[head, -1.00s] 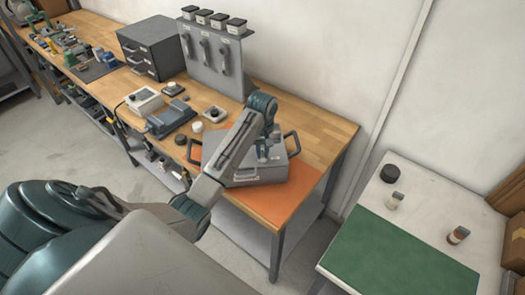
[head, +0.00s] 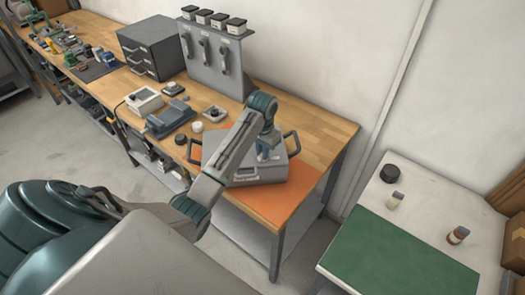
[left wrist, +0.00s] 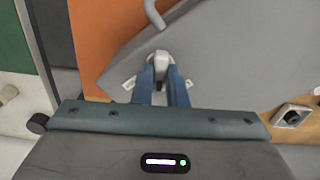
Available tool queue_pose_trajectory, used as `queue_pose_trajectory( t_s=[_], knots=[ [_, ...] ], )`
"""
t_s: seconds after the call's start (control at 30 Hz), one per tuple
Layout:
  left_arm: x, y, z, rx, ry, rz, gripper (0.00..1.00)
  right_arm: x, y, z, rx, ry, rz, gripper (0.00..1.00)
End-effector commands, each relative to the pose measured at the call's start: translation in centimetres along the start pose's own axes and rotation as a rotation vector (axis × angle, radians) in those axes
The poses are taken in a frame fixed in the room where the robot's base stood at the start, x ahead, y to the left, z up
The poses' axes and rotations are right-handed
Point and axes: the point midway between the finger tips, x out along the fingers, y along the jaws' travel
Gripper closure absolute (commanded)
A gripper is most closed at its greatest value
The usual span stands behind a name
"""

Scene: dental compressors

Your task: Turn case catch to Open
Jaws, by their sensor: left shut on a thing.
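The grey case (head: 278,172) lies on the orange mat (head: 254,206) at the near right end of the wooden bench. It has dark handles at its sides. The case also fills much of the left wrist view (left wrist: 235,65). My left gripper (head: 264,153) reaches down onto the case. In the left wrist view, its blue fingers (left wrist: 161,76) are shut on the case catch (left wrist: 160,62), a small grey lever. A white label (left wrist: 129,83) shows beside the catch; its words are too small to read. The fingers hide part of the catch.
A grey panel (head: 212,60) with hanging handles stands behind, beside a dark drawer unit (head: 150,47). Small devices and a blue-grey fixture (head: 170,121) lie left of the case. At right, a white table with a green mat (head: 400,255) holds a black puck (head: 390,173) and small bottles.

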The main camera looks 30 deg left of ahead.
Motion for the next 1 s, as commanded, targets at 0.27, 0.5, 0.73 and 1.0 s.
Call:
queue_pose_trajectory(
  t_s=[0.27,0.5,0.73,1.0],
  knots=[
    [-0.09,-0.01,-0.06,0.263,0.003,-0.001,1.00,-0.01,-0.12,0.08,0.001,-0.001,-0.001,0.64],
    [-0.09,-0.02,-0.06,0.486,0.003,-0.001,1.00,-0.02,-0.51,0.09,0.002,-0.001,-0.005,0.64],
    [-0.09,-0.02,-0.06,0.667,0.002,-0.002,1.00,-0.02,-0.58,0.11,0.003,-0.002,-0.006,0.64],
    [-0.08,-0.04,-0.05,0.806,0.002,-0.002,1.00,-0.01,-0.51,0.11,0.002,-0.002,-0.005,0.64]
  ],
)
